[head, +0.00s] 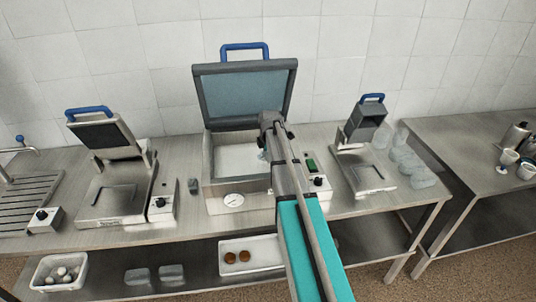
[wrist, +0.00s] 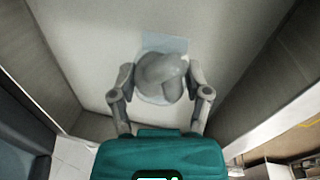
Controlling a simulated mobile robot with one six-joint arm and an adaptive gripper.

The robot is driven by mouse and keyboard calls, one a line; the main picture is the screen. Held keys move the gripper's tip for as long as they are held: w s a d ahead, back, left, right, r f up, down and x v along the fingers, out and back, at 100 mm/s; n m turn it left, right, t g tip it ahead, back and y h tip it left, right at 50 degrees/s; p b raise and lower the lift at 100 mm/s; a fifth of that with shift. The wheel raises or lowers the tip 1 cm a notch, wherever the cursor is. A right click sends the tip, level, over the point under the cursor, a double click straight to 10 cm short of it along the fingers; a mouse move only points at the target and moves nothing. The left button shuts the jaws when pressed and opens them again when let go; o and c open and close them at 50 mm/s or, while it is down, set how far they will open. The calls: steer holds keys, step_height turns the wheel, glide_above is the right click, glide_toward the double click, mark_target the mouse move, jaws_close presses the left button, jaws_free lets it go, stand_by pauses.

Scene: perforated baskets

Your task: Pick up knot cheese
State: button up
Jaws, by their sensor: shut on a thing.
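The knot cheese (wrist: 160,75) shows in the wrist view as a smooth grey knotted lump. It lies between the two fingers of my gripper (wrist: 160,84), which is shut on it. A pale bluish, see-through piece (wrist: 166,43) shows under and behind the cheese; I cannot tell whether it is a bag. In the head view my gripper (head: 265,153) is down inside the open chamber of the middle machine (head: 232,160). The cheese is mostly hidden there by my arm.
The machine's lid (head: 245,92) stands raised behind my gripper, and chamber walls rise on both sides. Smaller open machines stand left (head: 112,185) and right (head: 362,150). Clear containers (head: 408,160) stand at the right. A white tray (head: 262,250) with brown round items sits on the lower shelf.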

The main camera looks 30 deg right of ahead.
steer(key=s+a+r+p, duration=0.1)
steer(key=s+r+p, duration=0.1)
steer(key=s+r, duration=0.1)
steer(key=s+a+r+p, duration=0.2)
steer(key=s+r+p, duration=0.1)
steer(key=s, duration=0.2)
steer(key=s+a+r+p, duration=0.2)
steer(key=s+r+p, duration=0.1)
steer(key=s, duration=0.1)
steer(key=shift+s, duration=0.15)
steer(key=shift+f, duration=0.15)
stand_by(0.3)
